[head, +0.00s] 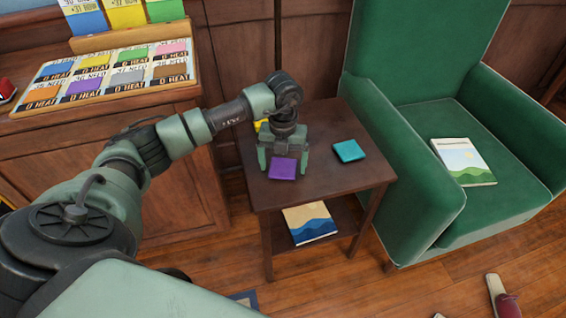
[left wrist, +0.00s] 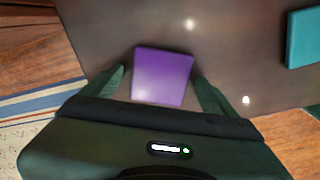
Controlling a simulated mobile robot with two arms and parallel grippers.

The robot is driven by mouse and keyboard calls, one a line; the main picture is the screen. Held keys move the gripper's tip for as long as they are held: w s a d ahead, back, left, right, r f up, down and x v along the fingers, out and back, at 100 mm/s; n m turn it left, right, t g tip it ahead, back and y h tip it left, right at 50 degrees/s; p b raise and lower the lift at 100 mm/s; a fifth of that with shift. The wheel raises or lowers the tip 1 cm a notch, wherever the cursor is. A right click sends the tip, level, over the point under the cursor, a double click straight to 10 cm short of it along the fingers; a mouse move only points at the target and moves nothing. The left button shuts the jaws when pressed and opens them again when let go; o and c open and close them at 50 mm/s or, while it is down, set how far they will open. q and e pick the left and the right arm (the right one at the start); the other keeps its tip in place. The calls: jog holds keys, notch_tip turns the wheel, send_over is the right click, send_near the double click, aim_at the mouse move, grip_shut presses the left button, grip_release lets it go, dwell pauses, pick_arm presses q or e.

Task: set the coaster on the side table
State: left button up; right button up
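A purple square coaster (head: 283,169) lies on the dark wood side table (head: 325,181), near its front left part. A teal square coaster (head: 349,151) lies flat on the table to its right. My left gripper (head: 283,161) is over the table at the purple coaster, fingers apart. In the left wrist view the purple coaster (left wrist: 162,76) shows between and just beyond the open fingers (left wrist: 162,88), with gaps on both sides. The teal coaster is at that view's right edge (left wrist: 304,38). My right gripper is not in view.
A yellow thing (head: 261,125) shows partly behind my arm at the table's back. A book (head: 310,222) lies on the lower shelf. A green armchair (head: 415,190) with a book (head: 464,161) stands right. A cabinet (head: 165,170) with a display tray (head: 108,75) stands left.

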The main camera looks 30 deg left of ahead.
aim_at(284, 168)
pick_arm(q)
jog(key=shift+r, duration=0.2)
notch_tip(284, 168, up, 12)
jog(key=p, duration=0.2)
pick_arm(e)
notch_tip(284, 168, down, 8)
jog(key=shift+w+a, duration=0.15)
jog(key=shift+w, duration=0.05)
pick_arm(q)
jog(key=shift+d+f, duration=0.1)
